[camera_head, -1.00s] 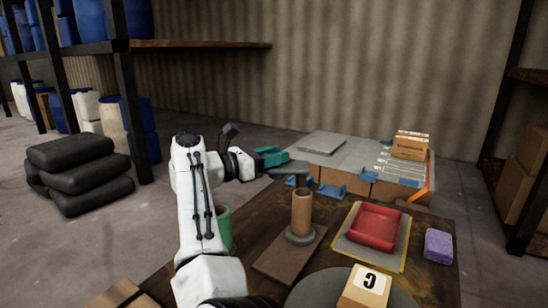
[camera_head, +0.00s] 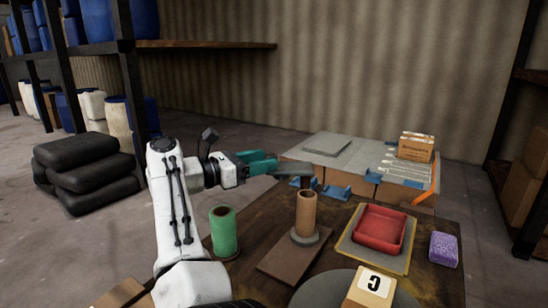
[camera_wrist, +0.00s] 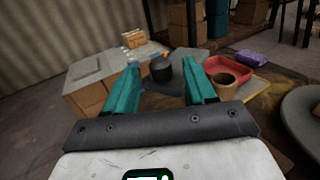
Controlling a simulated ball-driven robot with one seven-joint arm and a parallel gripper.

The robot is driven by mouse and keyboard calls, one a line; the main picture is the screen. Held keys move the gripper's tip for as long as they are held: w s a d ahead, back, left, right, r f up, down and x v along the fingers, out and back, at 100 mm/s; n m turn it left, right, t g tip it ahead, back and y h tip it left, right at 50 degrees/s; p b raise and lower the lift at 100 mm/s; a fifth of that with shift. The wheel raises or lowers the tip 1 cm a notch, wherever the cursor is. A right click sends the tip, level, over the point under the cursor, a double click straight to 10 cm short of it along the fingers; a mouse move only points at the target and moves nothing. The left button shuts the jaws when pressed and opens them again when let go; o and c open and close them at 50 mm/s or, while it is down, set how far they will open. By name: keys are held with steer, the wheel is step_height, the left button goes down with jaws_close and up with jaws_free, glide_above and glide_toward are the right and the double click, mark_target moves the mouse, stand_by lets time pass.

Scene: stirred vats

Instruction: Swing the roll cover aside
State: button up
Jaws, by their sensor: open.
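A dark grey flat plate (camera_head: 293,169), which looks like the roll cover, sits just beyond my gripper's tips, near the top of a brown hollow roll (camera_head: 306,211). In the wrist view a dark flat piece (camera_wrist: 163,87) with a short dark cylinder (camera_wrist: 160,71) shows between the fingers, probably the same cover. My gripper (camera_head: 262,162) has teal fingers, spread apart with nothing clearly held. How the cover is hinged cannot be seen.
A green roll (camera_head: 223,232) stands near my arm. A grey-topped bench (camera_head: 361,158) with blue brackets and cartons (camera_head: 415,148) lies behind.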

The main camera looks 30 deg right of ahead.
steer(key=shift+a, duration=2.75)
